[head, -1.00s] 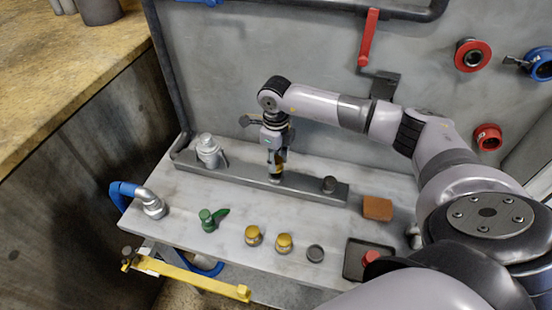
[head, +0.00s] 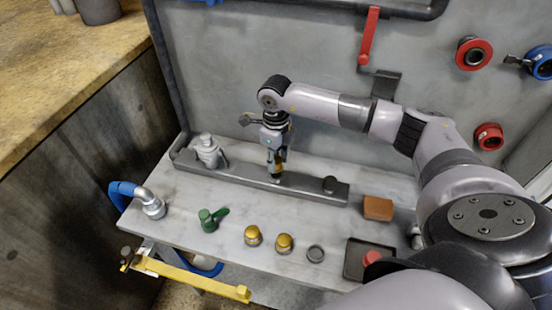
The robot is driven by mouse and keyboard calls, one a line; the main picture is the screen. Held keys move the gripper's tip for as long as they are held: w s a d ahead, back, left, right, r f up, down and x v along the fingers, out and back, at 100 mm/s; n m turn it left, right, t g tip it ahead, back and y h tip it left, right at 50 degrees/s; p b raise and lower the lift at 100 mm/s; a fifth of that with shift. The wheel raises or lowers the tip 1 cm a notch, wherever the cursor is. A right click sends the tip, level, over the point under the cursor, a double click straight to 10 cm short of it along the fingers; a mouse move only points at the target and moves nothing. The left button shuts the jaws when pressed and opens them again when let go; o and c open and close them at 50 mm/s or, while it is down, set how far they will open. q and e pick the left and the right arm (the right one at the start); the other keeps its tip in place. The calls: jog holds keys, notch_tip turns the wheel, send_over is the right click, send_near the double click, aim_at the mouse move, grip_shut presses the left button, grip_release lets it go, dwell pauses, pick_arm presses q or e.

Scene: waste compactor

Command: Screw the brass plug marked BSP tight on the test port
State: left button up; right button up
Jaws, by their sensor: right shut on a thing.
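My right gripper (head: 275,168) points down over the grey metal bar (head: 312,187) at the back of the bench. It is shut on a small brass-coloured plug (head: 279,160), which shows only in part between the fingers. The plug is at the middle fitting on the bar, and the fingers hide most of that fitting. I cannot tell whether the plug is seated. Two similar brass plugs stand upright at the front, one left (head: 253,235) and one right (head: 284,243); their markings are too small to read. My left gripper is not in view.
On the bar stand a silver fitting (head: 209,151) and a dark cap (head: 330,184). On the bench lie a green-handled valve (head: 212,219), a grey ring (head: 315,254), an orange-brown block (head: 378,208) and a dark tray (head: 358,259). A hose elbow (head: 152,206) is at left.

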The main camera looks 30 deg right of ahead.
jog(key=shift+f+b, duration=0.9)
jog(key=shift+f, duration=0.15)
dwell(1.5)
jog(key=shift+f+b, duration=0.2)
jog(key=shift+b, duration=0.25)
jog(key=o, duration=0.6)
jog(key=c, duration=0.6)
jog(key=m, duration=0.5)
jog(key=shift+p, duration=0.4)
jog(key=shift+c, duration=0.4)
